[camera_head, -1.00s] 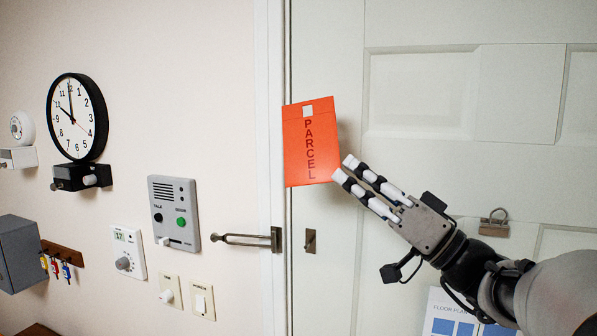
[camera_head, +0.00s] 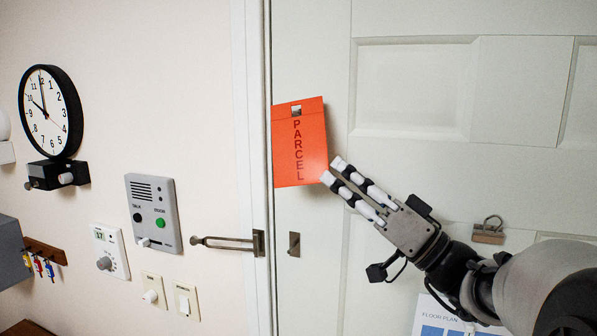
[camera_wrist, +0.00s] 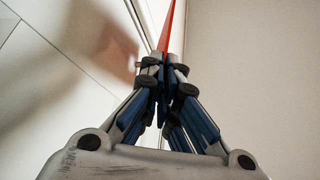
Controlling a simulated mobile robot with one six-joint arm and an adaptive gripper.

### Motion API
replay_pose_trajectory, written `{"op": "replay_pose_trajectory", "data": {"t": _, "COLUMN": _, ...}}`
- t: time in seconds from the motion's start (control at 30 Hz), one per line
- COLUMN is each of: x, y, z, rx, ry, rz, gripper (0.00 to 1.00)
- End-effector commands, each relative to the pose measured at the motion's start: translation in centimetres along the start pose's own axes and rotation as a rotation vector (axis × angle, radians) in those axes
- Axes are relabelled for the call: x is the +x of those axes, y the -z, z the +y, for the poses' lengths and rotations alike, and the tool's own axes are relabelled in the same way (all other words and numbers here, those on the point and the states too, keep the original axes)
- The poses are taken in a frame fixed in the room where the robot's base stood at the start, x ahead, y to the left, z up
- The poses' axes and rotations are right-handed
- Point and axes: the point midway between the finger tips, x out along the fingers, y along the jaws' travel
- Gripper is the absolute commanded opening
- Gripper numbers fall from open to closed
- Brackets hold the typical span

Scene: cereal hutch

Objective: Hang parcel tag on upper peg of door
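The parcel tag (camera_head: 299,160) is a flat orange-red card with "PARCEL" printed down it and a square hole near its top. It is upright in front of the door's left edge. My gripper (camera_head: 329,174) is shut on its lower right corner. In the wrist view the tag (camera_wrist: 169,25) shows edge-on between the closed fingertips (camera_wrist: 165,72). A small grey and dark thing shows through the hole; it may be the upper peg, but I cannot tell if it passes through. The door (camera_head: 420,90) is pale and panelled.
A small metal fitting (camera_head: 293,245) is on the door below the tag, beside a swing-bar latch (camera_head: 230,242). A clip (camera_head: 489,230) and a floor plan sheet (camera_head: 436,318) are on the door. The intercom (camera_head: 153,214) and clock (camera_head: 52,112) are on the left wall.

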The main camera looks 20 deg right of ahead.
Motion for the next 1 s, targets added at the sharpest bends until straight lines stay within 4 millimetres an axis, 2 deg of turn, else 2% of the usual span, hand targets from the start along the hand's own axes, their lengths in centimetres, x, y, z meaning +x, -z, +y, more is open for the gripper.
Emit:
{"op": "replay_pose_trajectory", "data": {"t": 0.17, "x": 0.1, "y": 0.0, "z": -0.3, "rx": -0.001, "ry": -0.003, "rz": 0.002, "gripper": 0.0}}
{"op": "replay_pose_trajectory", "data": {"t": 0.5, "x": -0.3, "y": -0.2, "z": 0.8, "rx": 0.0, "ry": 0.004, "rz": -0.002, "gripper": 0.0}}
{"op": "replay_pose_trajectory", "data": {"t": 1.0, "x": -0.1, "y": 0.1, "z": 1.0, "rx": 0.003, "ry": 0.007, "rz": -0.003, "gripper": 0.0}}
